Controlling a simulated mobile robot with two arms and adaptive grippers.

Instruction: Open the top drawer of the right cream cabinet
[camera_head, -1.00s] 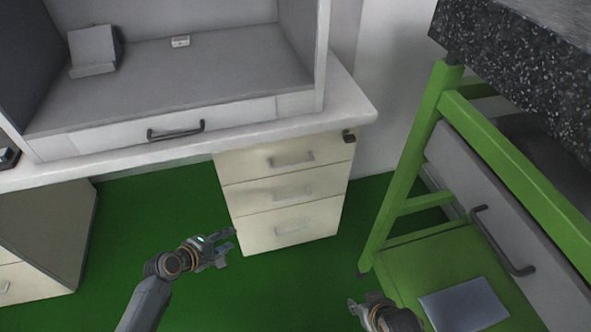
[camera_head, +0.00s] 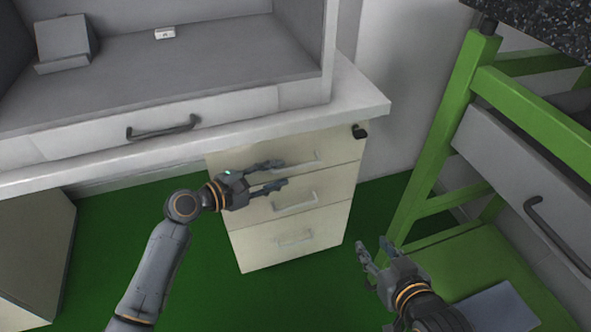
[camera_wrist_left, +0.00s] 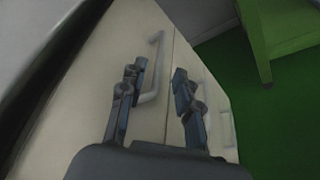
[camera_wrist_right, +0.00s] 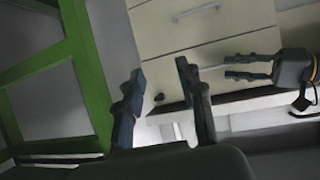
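The right cream cabinet (camera_head: 285,239) stands under the white desk, with three closed drawers. Its top drawer (camera_head: 338,146) has a light bar handle (camera_head: 305,161), partly behind a finger of my left gripper. My left gripper (camera_head: 277,174) is open in front of the top and middle drawers. In the left wrist view a handle (camera_wrist_left: 153,75) shows beside and between the open fingers of my left gripper (camera_wrist_left: 158,78); I cannot tell if they touch. My right gripper (camera_head: 375,251) is open and empty, right of the cabinet. The cabinet also shows in the right wrist view (camera_wrist_right: 155,30).
The white desk edge (camera_head: 375,108) overhangs the cabinet. A green frame (camera_head: 440,140) with a grey drawer (camera_head: 510,165) stands at the right. Another cream cabinet (camera_head: 35,245) stands at the left. Green floor (camera_head: 120,230) lies open between the cabinets.

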